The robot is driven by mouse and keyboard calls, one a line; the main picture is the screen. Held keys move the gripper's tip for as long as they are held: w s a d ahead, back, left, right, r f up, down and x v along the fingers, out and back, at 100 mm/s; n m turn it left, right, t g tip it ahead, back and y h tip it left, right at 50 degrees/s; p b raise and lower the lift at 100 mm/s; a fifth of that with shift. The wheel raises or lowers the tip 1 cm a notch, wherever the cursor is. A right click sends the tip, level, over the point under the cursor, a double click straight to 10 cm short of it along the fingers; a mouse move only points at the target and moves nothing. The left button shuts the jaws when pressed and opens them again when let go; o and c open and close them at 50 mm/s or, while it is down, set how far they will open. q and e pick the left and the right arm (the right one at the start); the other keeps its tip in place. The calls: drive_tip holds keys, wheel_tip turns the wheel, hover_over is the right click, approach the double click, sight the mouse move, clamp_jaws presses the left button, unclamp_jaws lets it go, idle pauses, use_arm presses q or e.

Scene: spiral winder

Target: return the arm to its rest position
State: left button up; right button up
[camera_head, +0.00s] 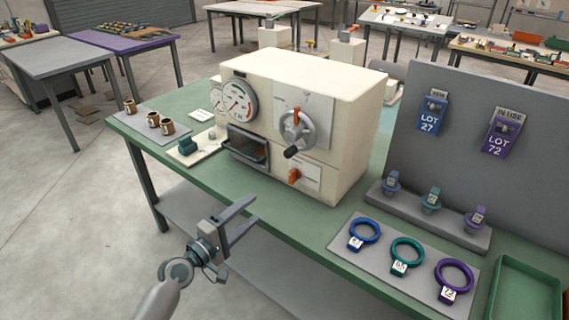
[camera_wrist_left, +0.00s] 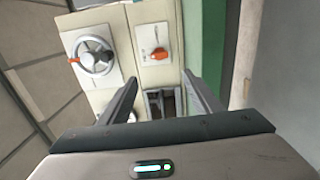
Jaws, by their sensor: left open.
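My left gripper (camera_head: 240,217) hangs in front of the green workbench's (camera_head: 190,170) near edge, over the lower shelf. Its two fingers are apart with nothing between them. The cream winder machine (camera_head: 340,105) stands on the bench beyond it, with dials, a handwheel (camera_head: 298,130), an orange-red knob (camera_head: 294,176) and a dark open recess (camera_head: 247,148). In the left wrist view, the open fingers (camera_wrist_left: 158,100) point toward the machine, whose handwheel (camera_wrist_left: 92,56) and orange-red knob (camera_wrist_left: 160,54) show. My right gripper is not in view.
Blue, teal and purple rings (camera_head: 407,254) lie on a grey mat right of the machine. A green tray (camera_head: 525,293) sits at the right corner. A grey panel (camera_head: 480,140) holds two tags.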

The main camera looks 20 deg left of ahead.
use_arm(q)
drive_tip(key=s+f+m+g+y+p, duration=0.1)
drive_tip(key=s+f+m+g+y, duration=0.15)
drive_tip(key=s+f, duration=0.7)
drive_tip(key=s+a+f+m+g+y+p, duration=0.1)
drive_tip(key=s+f+m+g+p, duration=0.15)
drive_tip(key=f, duration=1.45)
drive_tip(key=s+f+m+g+y+p, duration=0.1)
drive_tip(key=s+f+g, duration=0.3)
drive_tip(key=f, duration=0.9)
drive_tip(key=s+d+f+m+g+p, duration=0.1)
drive_tip(key=s+f, duration=0.4)
drive_tip(key=s, duration=0.8)
drive_tip(key=s+d+f+m+g+y+p, duration=0.1)
drive_tip(key=s+f+m+g, duration=0.2)
drive_tip(key=s, duration=1)
drive_tip(key=s+d+f+m+g+p, duration=0.1)
drive_tip(key=s+f+m, duration=0.5)
drive_tip(key=s, duration=0.7)
wheel_tip(320, 180, down, 2)
drive_tip(key=shift+s+d+m+g+y, duration=0.15)
drive_tip(key=shift+d+m+g+y, duration=0.3)
drive_tip(key=shift+g, duration=0.55)
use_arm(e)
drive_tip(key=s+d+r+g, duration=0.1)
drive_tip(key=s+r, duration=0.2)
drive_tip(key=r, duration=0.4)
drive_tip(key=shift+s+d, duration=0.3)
